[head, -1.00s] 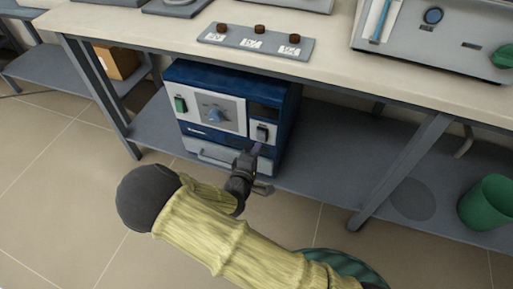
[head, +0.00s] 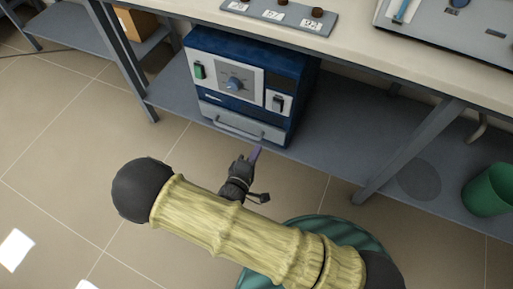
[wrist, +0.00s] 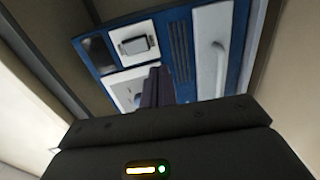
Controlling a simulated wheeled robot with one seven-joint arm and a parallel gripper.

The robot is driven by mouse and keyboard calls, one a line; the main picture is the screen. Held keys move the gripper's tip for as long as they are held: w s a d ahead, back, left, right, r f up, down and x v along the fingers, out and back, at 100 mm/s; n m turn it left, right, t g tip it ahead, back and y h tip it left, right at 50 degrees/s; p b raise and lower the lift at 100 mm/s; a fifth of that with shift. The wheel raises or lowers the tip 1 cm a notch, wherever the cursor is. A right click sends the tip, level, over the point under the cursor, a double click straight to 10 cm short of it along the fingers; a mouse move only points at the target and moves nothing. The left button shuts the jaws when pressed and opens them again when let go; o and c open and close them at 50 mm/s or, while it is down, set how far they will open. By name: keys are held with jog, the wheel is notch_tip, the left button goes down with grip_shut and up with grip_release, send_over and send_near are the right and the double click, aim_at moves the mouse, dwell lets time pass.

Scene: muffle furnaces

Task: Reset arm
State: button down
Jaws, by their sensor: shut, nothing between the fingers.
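My arm reaches across the lower middle of the head view, in a yellow ribbed sleeve with dark joints. My gripper (head: 257,153) is in front of and below the blue muffle furnace (head: 300,72), apart from it, over the floor. In the wrist view the dark fingers (wrist: 158,84) are together with nothing between them. The furnace front faces the gripper, with a grey drawer-like panel with a handle (head: 238,126), a blue knob (head: 234,84), a green switch (head: 199,71) and a dark switch (head: 278,102). The wrist view shows the furnace (wrist: 180,50) turned sideways, partly hidden by the gripper.
The furnace stands on a grey lower shelf (head: 335,140) under a pale bench top (head: 350,50). A table leg (head: 408,150) is to the right, with a green bin (head: 489,190) beyond it. A cardboard box (head: 137,24) is at upper left. Tiled floor (head: 60,150) is clear at left.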

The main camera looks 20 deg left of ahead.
jog(key=shift+s+a, duration=0.15)
jog(key=shift+s, duration=0.1)
jog(key=w+d+r+m+g+h+p, duration=0.1)
jog(key=d+r+m+g+h, duration=0.3)
jog(key=d, duration=0.4)
jog(key=w+d+r+m+g+h, duration=0.1)
jog(key=d+r+m+g+h, duration=0.3)
jog(key=d, duration=0.5)
jog(key=s+d+r+m+g+y+p, duration=0.2)
jog(key=s+d+r+m+g+y, duration=0.3)
jog(key=d+g, duration=0.45)
jog(key=w+d+r+m+t+y+p, duration=0.1)
jog(key=r+m+y+p, duration=0.1)
jog(key=r+p, duration=1.7)
jog(key=w+d+r+m+t+y+p, duration=0.1)
jog(key=d+r+t+y+p, duration=0.1)
jog(key=r+p, duration=1.8)
notch_tip(320, 180, up, 8)
jog(key=shift+w+d+r+m+y, duration=0.1)
jog(key=shift+w+d+m+y, duration=0.15)
jog(key=shift+w+m+y, duration=0.15)
jog(key=shift+s+t, duration=0.15)
jog(key=shift+t, duration=0.1)
